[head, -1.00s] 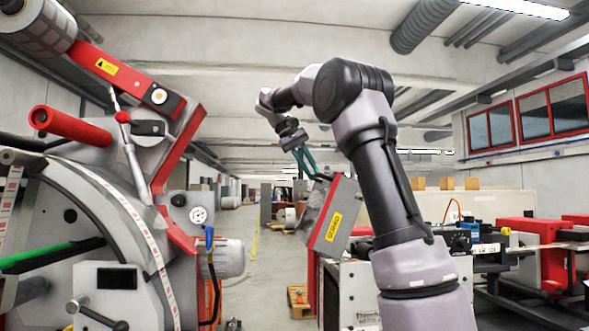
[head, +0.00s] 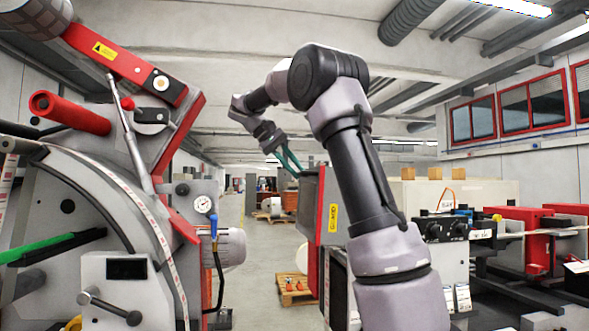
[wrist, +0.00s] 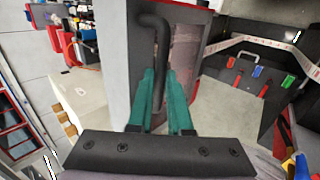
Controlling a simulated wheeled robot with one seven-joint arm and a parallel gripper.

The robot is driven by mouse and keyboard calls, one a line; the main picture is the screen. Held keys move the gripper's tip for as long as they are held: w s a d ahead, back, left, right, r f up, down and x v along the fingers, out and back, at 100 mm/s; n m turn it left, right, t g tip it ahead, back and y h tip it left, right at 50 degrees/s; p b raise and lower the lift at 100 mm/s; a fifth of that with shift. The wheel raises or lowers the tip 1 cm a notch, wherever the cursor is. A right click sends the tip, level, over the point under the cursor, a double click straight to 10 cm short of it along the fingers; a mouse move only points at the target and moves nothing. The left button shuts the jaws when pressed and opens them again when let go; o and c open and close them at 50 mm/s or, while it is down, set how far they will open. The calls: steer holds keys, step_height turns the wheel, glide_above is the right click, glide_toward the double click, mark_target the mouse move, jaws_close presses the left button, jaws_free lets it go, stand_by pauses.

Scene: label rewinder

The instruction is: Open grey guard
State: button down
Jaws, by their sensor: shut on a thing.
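The grey guard (head: 335,205) is a grey box-like cover with a yellow label on its side and a red edge. In the head view it stands about upright, right of the aisle, partly hidden behind my arm. My gripper (head: 291,163) reaches it from the upper left with its green fingers. In the wrist view my gripper (wrist: 160,82) is shut on the guard's bent black handle (wrist: 155,32), which runs down between the fingers. The guard's grey face (wrist: 117,75) lies just beyond the fingertips.
A large grey and red machine (head: 130,205) with a gauge and a motor fills the left. Red and black machine units (head: 535,235) stand at the right. A pallet (head: 295,290) lies on the floor of the open aisle between them.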

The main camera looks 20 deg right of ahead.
steer(key=shift+d+f, duration=0.1)
steer(key=c, duration=0.8)
jaws_free()
steer(key=shift+c, duration=0.2)
steer(key=v, duration=1.1)
steer(key=shift+c, duration=0.4)
